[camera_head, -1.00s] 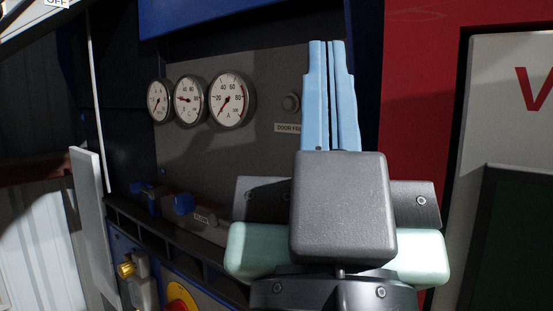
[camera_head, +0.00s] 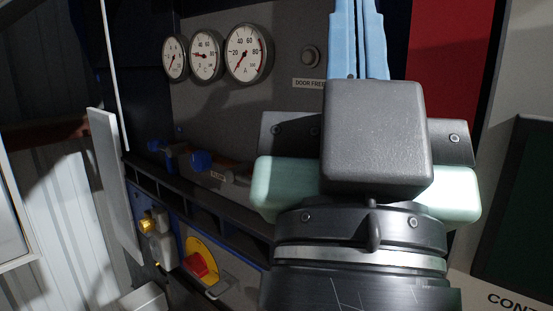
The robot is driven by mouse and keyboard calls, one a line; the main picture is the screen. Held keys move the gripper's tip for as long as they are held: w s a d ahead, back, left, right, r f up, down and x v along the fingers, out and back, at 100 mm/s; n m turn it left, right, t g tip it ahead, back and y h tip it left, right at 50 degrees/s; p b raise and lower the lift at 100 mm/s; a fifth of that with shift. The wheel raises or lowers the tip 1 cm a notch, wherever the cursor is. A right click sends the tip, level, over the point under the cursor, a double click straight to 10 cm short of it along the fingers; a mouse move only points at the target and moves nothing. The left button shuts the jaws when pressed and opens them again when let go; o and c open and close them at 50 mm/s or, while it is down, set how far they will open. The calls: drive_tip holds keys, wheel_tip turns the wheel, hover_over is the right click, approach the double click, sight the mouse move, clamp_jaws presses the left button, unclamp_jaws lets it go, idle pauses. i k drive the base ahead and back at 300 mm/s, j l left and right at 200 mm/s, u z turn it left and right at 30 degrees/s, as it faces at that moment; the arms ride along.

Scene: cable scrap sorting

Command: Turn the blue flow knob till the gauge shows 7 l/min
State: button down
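A blue knob (camera_head: 201,161) sits on a pipe low on the grey panel, beside a small label (camera_head: 217,176) that seems to read FLOW. A second blue part (camera_head: 156,146) is on the pipe further left. Three round dials are above: the left gauge (camera_head: 174,58) has its needle toward the lower left, but its unit and exact reading are too small to tell. My gripper (camera_head: 357,38) is right of the knob and apart from it. Its light blue fingers are side by side with only a thin dark gap and hold nothing visible; the tips are cut off at the top.
The middle gauge (camera_head: 205,56) and the larger ammeter (camera_head: 248,53) are beside the left gauge. A round button (camera_head: 310,56) has a DOOR label below. A dark ledge (camera_head: 190,203) runs under the pipe. A red switch (camera_head: 201,264) and an open pale door edge (camera_head: 115,180) are lower left.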

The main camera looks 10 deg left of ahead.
sight(200, 161)
drive_tip(key=j+u, duration=0.4)
drive_tip(key=i+j+u, duration=0.15)
drive_tip(key=u, duration=0.3)
drive_tip(key=i+j+u, duration=0.15)
drive_tip(key=u, duration=0.25)
